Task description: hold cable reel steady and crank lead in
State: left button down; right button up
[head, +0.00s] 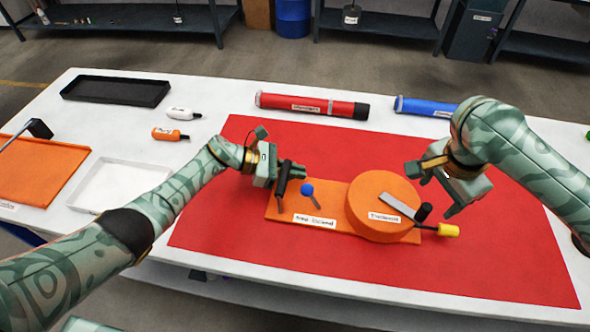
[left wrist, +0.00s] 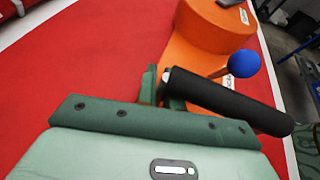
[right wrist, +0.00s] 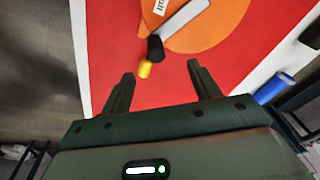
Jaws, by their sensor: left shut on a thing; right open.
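The orange cable reel (head: 363,228) lies on a red mat (head: 220,220), with a round drum on the right of its base. A grey crank arm (head: 397,204) with a black knob (head: 424,211) sits on the drum. A yellow-tipped lead (head: 448,230) sticks out at the right. A blue ball lever (head: 306,190) stands on the base. My left gripper (left wrist: 164,88) is shut on the black handle (left wrist: 225,102) at the base's left end. My right gripper (right wrist: 162,84) is open and empty, right of the drum; the knob (right wrist: 155,48) and yellow tip (right wrist: 145,69) show ahead of its fingers.
A red tube (head: 310,105) and a blue tube (head: 425,106) lie behind the mat. A black tray (head: 115,80), a white tray (head: 90,205), two small bottles and an orange panel (head: 35,172) are at the left. The mat in front of the reel is clear.

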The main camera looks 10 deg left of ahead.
aim_at(428, 207)
jog(key=shift+c, duration=0.8)
notch_tip(428, 207, up, 3)
jog(key=n, duration=0.5)
jog(key=n+g, duration=0.1)
jog(key=n, duration=0.4)
jog(key=shift+a+n+y, duration=0.15)
jog(key=shift+n+y, duration=0.15)
jog(key=shift+s+a+n+g, duration=0.1)
jog(key=shift+a+n+g, duration=0.15)
jog(key=shift+n, duration=0.75)
notch_tip(428, 207, down, 10)
jog(key=shift+s, duration=0.1)
jog(key=shift+d+f, duration=0.1)
jog(key=shift+f, duration=0.05)
grip_shut()
